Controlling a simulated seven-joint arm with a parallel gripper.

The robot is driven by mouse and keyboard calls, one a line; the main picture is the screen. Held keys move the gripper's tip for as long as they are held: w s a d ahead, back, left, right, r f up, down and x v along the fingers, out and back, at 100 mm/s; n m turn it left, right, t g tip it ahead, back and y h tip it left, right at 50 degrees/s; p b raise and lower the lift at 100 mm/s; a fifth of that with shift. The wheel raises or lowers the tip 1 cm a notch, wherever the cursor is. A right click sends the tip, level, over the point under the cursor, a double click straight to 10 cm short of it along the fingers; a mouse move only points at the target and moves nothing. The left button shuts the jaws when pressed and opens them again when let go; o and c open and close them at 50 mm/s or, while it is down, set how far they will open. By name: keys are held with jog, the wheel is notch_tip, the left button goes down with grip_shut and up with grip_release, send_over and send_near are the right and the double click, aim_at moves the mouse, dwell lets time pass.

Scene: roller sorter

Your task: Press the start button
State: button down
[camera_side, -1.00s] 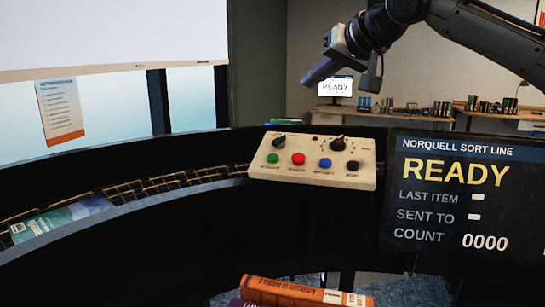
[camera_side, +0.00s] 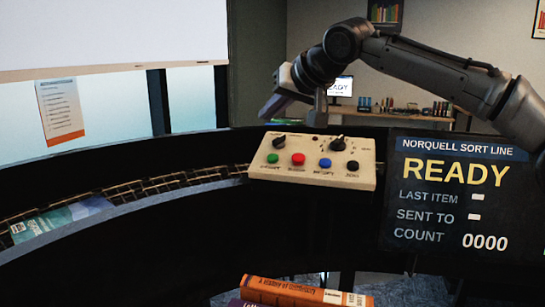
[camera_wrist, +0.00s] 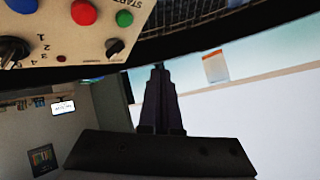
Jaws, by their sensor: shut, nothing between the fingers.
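The control box (camera_side: 312,178) is a cream panel with green, red, blue and black buttons in a row and two black knobs behind them. The green button (camera_side: 273,158) is at the left end. In the wrist view the green button (camera_wrist: 124,18) has "START" printed beside it. My gripper (camera_side: 320,104) is above the back of the box, apart from the buttons. In the wrist view my gripper (camera_wrist: 158,70) shows dark fingers shut together, with nothing between them. The fingertips are below the box's edge in that picture.
The display (camera_side: 455,200) right of the box reads READY, count 0000. A curved roller track (camera_side: 150,187) carries a teal book (camera_side: 62,218) at left. An orange book (camera_side: 300,291) lies at the front. A dark curved wall borders the box.

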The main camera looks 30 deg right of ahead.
aim_at(273, 158)
jog(key=shift+w+d+f, duration=0.3)
jog(key=shift+d+f, duration=0.05)
jog(key=shift+f, duration=0.85)
jog(key=shift+w+d+f, duration=0.3)
jog(key=shift+w+f, duration=0.05)
jog(key=shift+f, duration=0.9)
jog(key=shift+w+d+f, duration=0.3)
jog(key=shift+d+f, duration=0.05)
jog(key=shift+f, duration=0.85)
jog(key=shift+f, duration=0.1)
jog(key=shift+w+d+f, duration=0.1)
jog(key=shift+f, duration=0.2)
